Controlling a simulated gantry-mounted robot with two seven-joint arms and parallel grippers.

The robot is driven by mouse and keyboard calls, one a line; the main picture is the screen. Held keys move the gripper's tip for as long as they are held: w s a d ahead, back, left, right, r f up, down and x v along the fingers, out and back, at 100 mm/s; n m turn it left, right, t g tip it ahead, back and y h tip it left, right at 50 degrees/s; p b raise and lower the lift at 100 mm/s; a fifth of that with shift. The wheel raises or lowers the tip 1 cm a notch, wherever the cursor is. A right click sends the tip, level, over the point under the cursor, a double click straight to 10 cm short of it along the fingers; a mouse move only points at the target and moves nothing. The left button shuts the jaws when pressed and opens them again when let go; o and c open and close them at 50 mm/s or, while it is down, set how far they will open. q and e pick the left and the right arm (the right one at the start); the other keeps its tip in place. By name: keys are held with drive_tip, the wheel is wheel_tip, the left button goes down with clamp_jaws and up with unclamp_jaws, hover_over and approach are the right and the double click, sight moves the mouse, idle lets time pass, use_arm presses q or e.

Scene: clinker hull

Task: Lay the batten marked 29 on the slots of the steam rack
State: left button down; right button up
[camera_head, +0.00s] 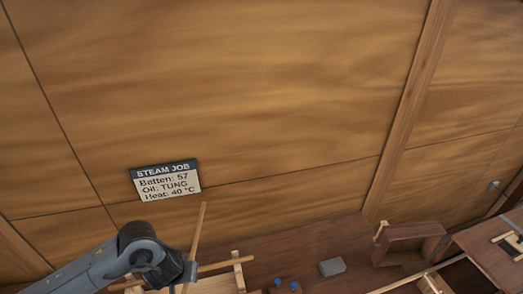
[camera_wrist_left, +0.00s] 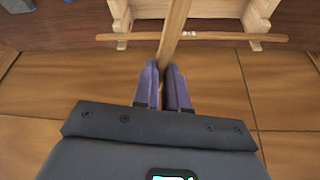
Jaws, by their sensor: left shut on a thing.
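My left gripper (camera_head: 187,272) is shut on a light wooden batten (camera_head: 198,230). The batten sticks up past the fingers in the head view. In the left wrist view the purple fingers (camera_wrist_left: 164,90) close on the batten (camera_wrist_left: 177,30), which runs away from me over a pale wooden frame (camera_wrist_left: 121,12), seemingly the steam rack. The frame's upright (camera_head: 239,271) shows in the head view. A second thin rod (camera_wrist_left: 215,37) lies crosswise at the frame's edge. No number is readable on either piece. My right gripper is out of view.
A wall sign (camera_head: 165,180) reads "STEAM JOB, Batten: 57, Oil: TUNG, Heat: 40 °C". Right of the frame are small blue items (camera_head: 286,285), a grey block (camera_head: 332,267) and an open wooden box (camera_head: 408,244). A wooden wall (camera_head: 270,90) rises behind.

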use_arm(q)
drive_tip(key=shift+s+d+f, duration=0.1)
drive_tip(key=shift+s, duration=0.1)
idle(0.5)
drive_tip(key=shift+m, duration=0.3)
drive_tip(key=s+f, duration=0.1)
drive_tip(key=s, duration=0.2)
drive_tip(key=s+f, duration=0.1)
drive_tip(key=s, duration=0.1)
drive_tip(key=s+f, duration=0.1)
drive_tip(key=s, duration=0.2)
drive_tip(key=shift+s+a+f, duration=0.2)
drive_tip(key=shift+s+f, duration=0.05)
drive_tip(key=shift+s, duration=0.05)
drive_tip(key=shift+s+d+r, duration=0.1)
drive_tip(key=shift+d+r, duration=0.05)
drive_tip(key=shift+d, duration=0.15)
drive_tip(key=shift+a, duration=0.1)
